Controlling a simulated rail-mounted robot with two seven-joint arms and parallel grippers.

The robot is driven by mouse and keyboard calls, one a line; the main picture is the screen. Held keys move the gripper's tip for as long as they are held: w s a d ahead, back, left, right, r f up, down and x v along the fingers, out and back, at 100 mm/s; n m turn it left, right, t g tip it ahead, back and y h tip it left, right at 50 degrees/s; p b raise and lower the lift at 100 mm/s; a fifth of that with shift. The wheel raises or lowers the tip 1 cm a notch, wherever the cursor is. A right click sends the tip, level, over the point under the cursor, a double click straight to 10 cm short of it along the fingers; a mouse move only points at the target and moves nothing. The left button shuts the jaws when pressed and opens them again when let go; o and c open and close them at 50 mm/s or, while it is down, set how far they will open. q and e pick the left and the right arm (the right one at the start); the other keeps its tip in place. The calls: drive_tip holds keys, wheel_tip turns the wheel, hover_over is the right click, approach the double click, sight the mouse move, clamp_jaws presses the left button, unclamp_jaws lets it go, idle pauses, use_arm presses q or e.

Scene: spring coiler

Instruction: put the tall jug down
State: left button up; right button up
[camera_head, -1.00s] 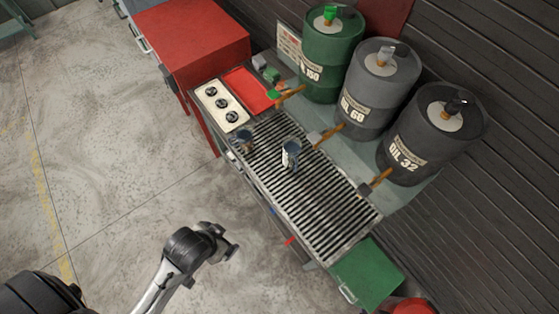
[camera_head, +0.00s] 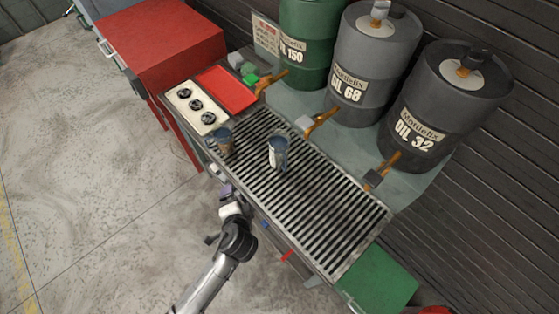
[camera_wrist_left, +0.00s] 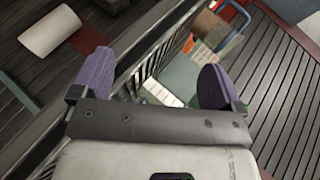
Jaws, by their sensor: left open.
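A taller blue-grey jug with a pale label (camera_head: 278,153) stands upright on the slatted grate of the bench (camera_head: 335,215). A shorter blue-grey vessel (camera_head: 220,141) stands on the grate to its left, near the dial panel. My left gripper (camera_head: 226,191) is at the bench's front edge, in front of both vessels and apart from them. In the left wrist view its purple fingers are spread with nothing between them (camera_wrist_left: 157,70). A white cylinder (camera_wrist_left: 50,28) lies across the upper left of that view; I cannot tell what it is. My right gripper is not in view.
Three oil drums, one green (camera_head: 308,45) and two grey (camera_head: 372,60), stand behind the grate with taps toward it. A dial panel (camera_head: 195,107) and red tray (camera_head: 228,90) are at the left end. The grate's right half is clear.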

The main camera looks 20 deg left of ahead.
use_arm(q)
drive_tip(key=w+d+m+t, duration=0.2)
drive_tip(key=w+m+t, duration=0.15)
drive_tip(key=m, duration=0.55)
drive_tip(key=m+t+h, duration=0.4)
drive_tip(key=m+t, duration=0.1)
drive_tip(key=m, duration=0.9)
approach(276, 160)
drive_tip(key=s, duration=0.1)
drive_tip(key=s+a, duration=0.1)
drive_tip(key=shift+s+a+r, duration=0.1)
drive_tip(key=shift+s+r, duration=0.1)
drive_tip(key=shift+s, duration=0.1)
drive_tip(key=shift+d+m+h, duration=0.3)
drive_tip(key=shift+m+h, duration=0.1)
drive_tip(key=shift+m, duration=0.6)
drive_tip(key=shift+w+d+m, duration=0.1)
drive_tip(key=shift+d+m, duration=0.05)
drive_tip(key=shift+m, duration=0.65)
drive_tip(key=w, duration=0.7)
drive_tip(key=shift+w+a, duration=0.4)
drive_tip(key=shift+w+a+b, duration=0.15)
drive_tip(key=shift+w+b, duration=0.15)
drive_tip(key=shift+w, duration=2.65)
drive_tip(key=shift+c, duration=0.2)
drive_tip(key=c, duration=1.1)
